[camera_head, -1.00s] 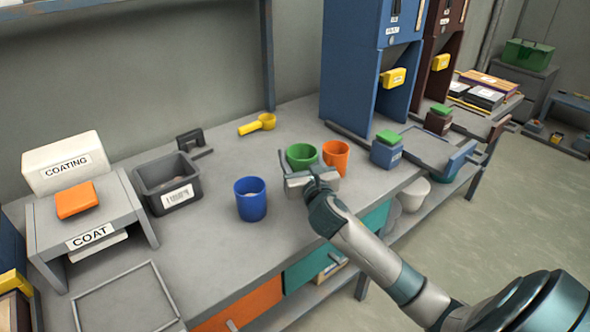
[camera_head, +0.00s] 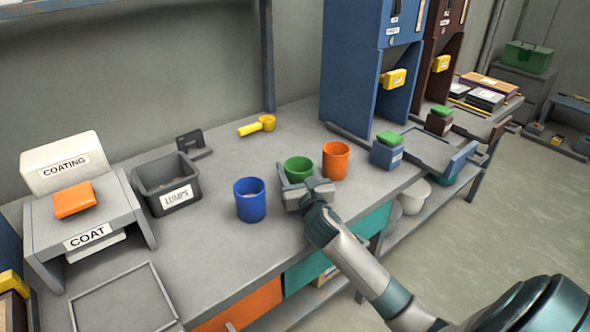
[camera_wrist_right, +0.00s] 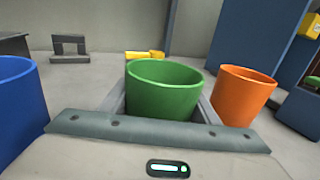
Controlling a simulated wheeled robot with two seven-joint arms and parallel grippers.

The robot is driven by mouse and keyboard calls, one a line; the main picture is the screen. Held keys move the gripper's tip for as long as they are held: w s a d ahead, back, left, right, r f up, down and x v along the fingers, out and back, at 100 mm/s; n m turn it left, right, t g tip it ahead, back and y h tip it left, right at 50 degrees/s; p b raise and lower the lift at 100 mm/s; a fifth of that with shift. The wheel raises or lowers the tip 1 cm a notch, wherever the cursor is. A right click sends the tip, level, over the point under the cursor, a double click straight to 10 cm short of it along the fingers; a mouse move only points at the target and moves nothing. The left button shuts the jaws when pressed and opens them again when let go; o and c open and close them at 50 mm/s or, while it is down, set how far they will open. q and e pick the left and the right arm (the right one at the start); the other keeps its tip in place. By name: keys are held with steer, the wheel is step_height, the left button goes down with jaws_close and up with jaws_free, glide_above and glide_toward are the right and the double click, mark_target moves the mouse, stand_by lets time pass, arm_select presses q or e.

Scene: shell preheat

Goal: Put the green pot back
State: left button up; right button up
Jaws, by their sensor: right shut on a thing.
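The green pot (camera_head: 298,168) stands on the grey bench between the blue pot (camera_head: 250,200) and the orange pot (camera_head: 336,160). My right gripper (camera_head: 299,180) is shut on the green pot, with a finger on each side of it. In the right wrist view the green pot (camera_wrist_right: 163,90) is upright between the fingers, with the blue pot (camera_wrist_right: 18,100) at left and the orange pot (camera_wrist_right: 243,96) at right. Whether the green pot's base touches the bench is hidden by the gripper. My left gripper is not in view.
A grey bin labelled LUMPS (camera_head: 165,180) and a stand labelled COAT (camera_head: 120,206) are to the left. A yellow scoop (camera_head: 262,124) lies behind. A blue cabinet (camera_head: 350,75) and a small blue box with a green top (camera_head: 387,152) are to the right. Bench in front of the blue pot is clear.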

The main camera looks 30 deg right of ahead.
mark_target(299, 178)
stand_by(0.3)
steer(key=o, duration=1.3)
steer(key=shift+f, duration=0.1)
steer(key=v, duration=1.2)
